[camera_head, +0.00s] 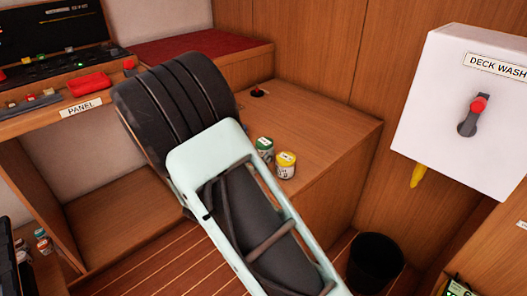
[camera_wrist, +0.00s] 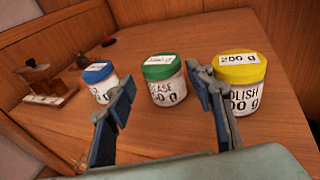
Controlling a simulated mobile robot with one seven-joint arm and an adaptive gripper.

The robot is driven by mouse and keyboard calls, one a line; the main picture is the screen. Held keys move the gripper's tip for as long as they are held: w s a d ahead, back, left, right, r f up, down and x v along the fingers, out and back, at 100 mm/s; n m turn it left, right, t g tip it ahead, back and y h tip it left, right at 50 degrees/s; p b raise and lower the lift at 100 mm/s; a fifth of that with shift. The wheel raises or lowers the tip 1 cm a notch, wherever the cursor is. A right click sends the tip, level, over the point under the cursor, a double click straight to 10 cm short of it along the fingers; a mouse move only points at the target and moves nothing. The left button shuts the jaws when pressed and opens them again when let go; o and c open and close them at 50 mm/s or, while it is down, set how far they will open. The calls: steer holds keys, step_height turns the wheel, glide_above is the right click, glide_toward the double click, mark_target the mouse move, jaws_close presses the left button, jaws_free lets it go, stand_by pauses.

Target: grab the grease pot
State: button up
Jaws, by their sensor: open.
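The grease pot (camera_wrist: 164,92) is a small white jar with a green lid and a label partly reading "EASE". It stands upright on the wooden bench top. In the wrist view my gripper (camera_wrist: 160,76) is open, with one finger to the left of the pot and the other to its right. The pot appears beyond or between the fingertips; I cannot tell how deep it sits between them. In the head view the grease pot (camera_head: 265,147) shows beside my arm, which hides the gripper.
A yellow-lidded polish pot (camera_wrist: 241,88) stands close right of the right finger. A blue-lidded pot (camera_wrist: 97,75) stands behind the left finger. A wooden stand (camera_wrist: 48,88) is farther left. A deck wash box (camera_head: 468,110) hangs on the right, above a black bin (camera_head: 375,262).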

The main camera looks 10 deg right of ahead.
mark_target(261, 152)
steer(key=w+d+f+b, duration=0.1)
steer(key=w, duration=0.1)
steer(key=w+d+f+b, duration=0.1)
steer(key=w+d, duration=0.1)
steer(key=shift+d+f, duration=0.1)
steer(key=shift+f, duration=0.05)
steer(key=shift+w, duration=0.2)
steer(key=c, duration=1.1)
